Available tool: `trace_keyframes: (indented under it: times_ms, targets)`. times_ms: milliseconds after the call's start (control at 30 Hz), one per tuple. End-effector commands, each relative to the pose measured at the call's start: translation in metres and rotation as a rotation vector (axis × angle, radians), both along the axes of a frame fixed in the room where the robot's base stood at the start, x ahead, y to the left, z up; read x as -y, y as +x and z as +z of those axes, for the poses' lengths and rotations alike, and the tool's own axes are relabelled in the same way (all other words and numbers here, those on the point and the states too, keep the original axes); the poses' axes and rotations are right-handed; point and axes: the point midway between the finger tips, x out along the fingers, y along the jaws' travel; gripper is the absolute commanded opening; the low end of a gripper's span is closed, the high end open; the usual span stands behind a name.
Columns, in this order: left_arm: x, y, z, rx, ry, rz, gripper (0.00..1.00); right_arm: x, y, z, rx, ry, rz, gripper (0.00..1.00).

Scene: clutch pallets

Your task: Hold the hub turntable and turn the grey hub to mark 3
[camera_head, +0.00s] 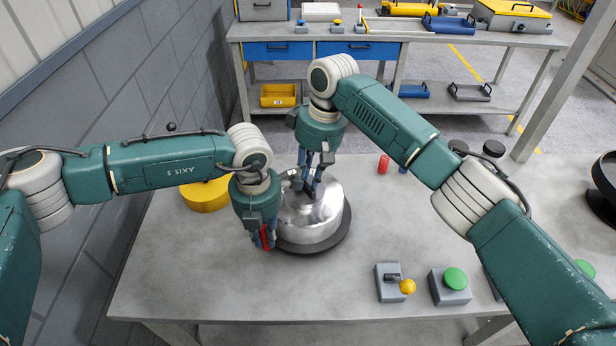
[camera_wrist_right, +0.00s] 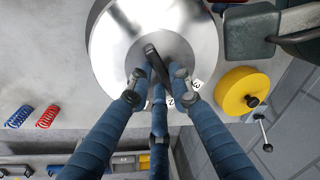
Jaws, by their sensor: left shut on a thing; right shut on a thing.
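The hub (camera_head: 318,222) is a shiny silver-grey drum on a dark round turntable (camera_head: 325,248) on the workbench. My right gripper (camera_head: 314,184) points down at the hub's top. In the right wrist view its fingers (camera_wrist_right: 158,85) close on a dark bar (camera_wrist_right: 155,62) across the hub's centre. White tags with numbers lie by the hub's rim; one reads 3 (camera_wrist_right: 197,84) and one beside it seems to read 2 (camera_wrist_right: 171,101). My left gripper (camera_head: 262,238) is shut on a red grip (camera_head: 265,237) at the turntable's left edge.
A yellow round part (camera_head: 205,196) stands left of the hub; it also shows in the right wrist view (camera_wrist_right: 243,91). A red spring (camera_head: 383,164) lies behind right. The front left bench is clear.

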Motion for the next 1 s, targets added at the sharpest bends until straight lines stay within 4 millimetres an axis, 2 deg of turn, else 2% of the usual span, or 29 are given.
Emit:
trace_keyframes:
  times_ms: [100, 133, 233, 500, 633, 767, 1000]
  targets:
    - [-0.003, -0.001, -0.004, -0.003, 0.007, 0.003, 0.0, 0.0, -0.001, -0.001, -0.004, -0.002, 0.0, 0.0]
    - [-0.003, -0.001, -0.004, -0.003, 0.007, 0.003, 0.0, 0.0, -0.001, -0.001, -0.004, -0.002, 0.0, 0.23]
    - [-0.003, -0.001, -0.004, -0.003, 0.007, 0.003, 0.0, 0.0, -0.001, -0.001, -0.003, -0.001, -0.001, 0.41]
    - [-0.002, -0.001, -0.004, -0.004, 0.006, 0.002, 0.0, 0.0, 0.0, 0.0, -0.001, 0.0, -0.003, 0.41]
    - [-0.002, -0.001, -0.004, -0.004, 0.006, 0.002, 0.0, 0.001, 0.0, 0.008, 0.001, 0.0, -0.003, 0.41]
    - [-0.002, -0.001, -0.004, -0.004, 0.006, 0.002, 0.0, 0.005, 0.0, 0.029, 0.003, 0.001, -0.002, 0.41]
    - [-0.002, -0.002, -0.004, -0.005, 0.005, 0.002, 0.0, 0.014, 0.0, 0.08, 0.003, 0.002, -0.003, 0.41]
